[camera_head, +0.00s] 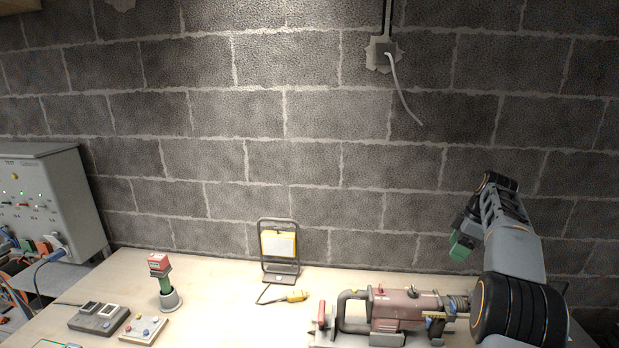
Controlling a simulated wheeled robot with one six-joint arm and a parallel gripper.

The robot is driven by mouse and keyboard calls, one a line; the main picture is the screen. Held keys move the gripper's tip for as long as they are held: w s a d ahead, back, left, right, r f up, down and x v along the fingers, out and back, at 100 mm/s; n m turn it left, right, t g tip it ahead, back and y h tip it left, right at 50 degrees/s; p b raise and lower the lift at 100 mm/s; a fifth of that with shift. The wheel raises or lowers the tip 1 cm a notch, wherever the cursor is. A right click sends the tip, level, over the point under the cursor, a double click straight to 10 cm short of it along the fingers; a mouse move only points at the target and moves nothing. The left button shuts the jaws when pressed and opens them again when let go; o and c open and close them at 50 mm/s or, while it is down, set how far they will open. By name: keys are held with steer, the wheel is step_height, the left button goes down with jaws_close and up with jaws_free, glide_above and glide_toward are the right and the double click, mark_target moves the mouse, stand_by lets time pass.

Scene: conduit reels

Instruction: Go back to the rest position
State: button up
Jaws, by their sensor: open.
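My gripper (461,246) is at the right, raised above the table in front of the block wall. Its green fingertips point down and to the left. It is open and I see nothing between the fingers. My arm comes in from the lower right, and part of the gripper is hidden behind its own links. It is apart from everything on the table.
A red power tool (405,303) lies on the light table (225,290) below my gripper.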

steer(key=s+a+r+m+t+h, duration=0.1)
steer(key=s+a+r+m, duration=0.15)
steer(key=s+a, duration=0.45)
steer(key=s+a+r+m+t+h, duration=0.1)
steer(key=s+a+m, duration=0.35)
steer(key=a, duration=0.55)
steer(key=s+a+f+m+t, duration=0.1)
steer(key=s+a+f+m, duration=0.1)
steer(key=s, duration=0.5)
steer(key=s+a+f+m+h, duration=0.1)
steer(key=s+a+f+m, duration=0.2)
steer(key=s+f, duration=0.4)
steer(key=shift+s+a+t+b, duration=0.4)
steer(key=shift+s+a, duration=0.05)
steer(key=shift+a, duration=0.25)
